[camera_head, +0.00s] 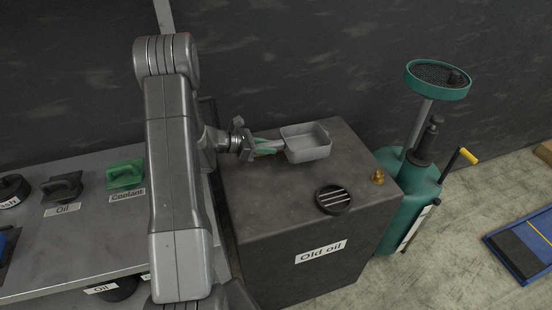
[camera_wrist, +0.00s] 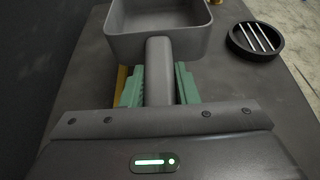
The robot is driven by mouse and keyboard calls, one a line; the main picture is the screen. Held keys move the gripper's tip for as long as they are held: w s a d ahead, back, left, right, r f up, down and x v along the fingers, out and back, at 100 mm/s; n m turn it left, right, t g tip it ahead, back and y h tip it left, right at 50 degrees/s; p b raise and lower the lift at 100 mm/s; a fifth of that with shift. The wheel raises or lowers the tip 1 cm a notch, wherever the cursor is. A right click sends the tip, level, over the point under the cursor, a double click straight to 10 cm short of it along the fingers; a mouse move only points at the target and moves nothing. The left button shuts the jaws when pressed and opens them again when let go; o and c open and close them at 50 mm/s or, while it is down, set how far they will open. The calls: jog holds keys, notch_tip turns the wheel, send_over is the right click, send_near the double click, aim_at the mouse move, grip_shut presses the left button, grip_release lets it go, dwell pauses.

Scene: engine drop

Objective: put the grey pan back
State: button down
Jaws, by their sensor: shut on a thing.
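The grey pan (camera_head: 306,143) is a small open rectangular pan with a handle. It is over the rear part of the dark box labelled "Old oil" (camera_head: 250,205). I cannot tell whether it rests on the top or hangs just above it. My gripper (camera_head: 268,147) is shut on the pan's handle from the left. In the wrist view the green fingers (camera_wrist: 159,85) lie on both sides of the grey handle, and the pan (camera_wrist: 157,42) extends ahead, upright and looking empty inside. Part of the handle is hidden by the fingers.
A round black slotted drain (camera_head: 333,199) and a brass fitting (camera_head: 377,177) are on the box top. A green oil drainer (camera_head: 413,190) stands right of the box. A grey bench (camera_head: 85,225) with labelled places for oil and coolant is at left. A dark wall stands behind.

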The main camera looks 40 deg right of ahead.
jog(key=shift+f+p, duration=0.35)
jog(key=shift+f, duration=2.65)
jog(key=c, duration=1.1)
grip_release()
jog(key=shift+f+p, duration=0.1)
jog(key=shift+p, duration=0.45)
jog(key=b+v, duration=0.4)
jog(key=v, duration=0.9)
jog(key=shift+w+a+b, duration=0.1)
jog(key=shift+a+b, duration=0.25)
jog(key=p+x, duration=0.4)
jog(key=x, duration=1)
jog(key=shift+a+r+b, duration=0.1)
jog(key=shift+r+b, duration=0.2)
jog(key=shift+r, duration=1.55)
jog(key=shift+f, duration=0.1)
